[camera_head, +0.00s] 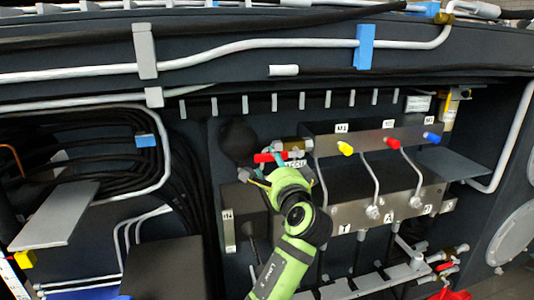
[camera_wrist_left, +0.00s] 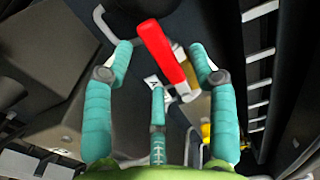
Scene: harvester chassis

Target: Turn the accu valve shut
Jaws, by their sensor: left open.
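The accu valve has a red lever handle (camera_head: 270,157) that lies roughly level in the head view, with a brass valve body (camera_head: 292,145) to its right and an ACCU label just below. My left gripper (camera_head: 272,172) is just below and in front of the handle, partly hidden by my green wrist. In the left wrist view the red handle (camera_wrist_left: 162,54) runs slantwise between the open teal fingers of my left gripper (camera_wrist_left: 160,62). A gap shows between the handle and the side fingers; whether any finger touches it is unclear. My right gripper is not in view.
A metal block (camera_head: 372,142) with yellow, red and blue knobs is right of the valve. A lower block (camera_head: 392,208) carries several hose fittings. A dark round part (camera_head: 238,138) is left of the valve. Black hoses (camera_head: 80,150) fill the left side.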

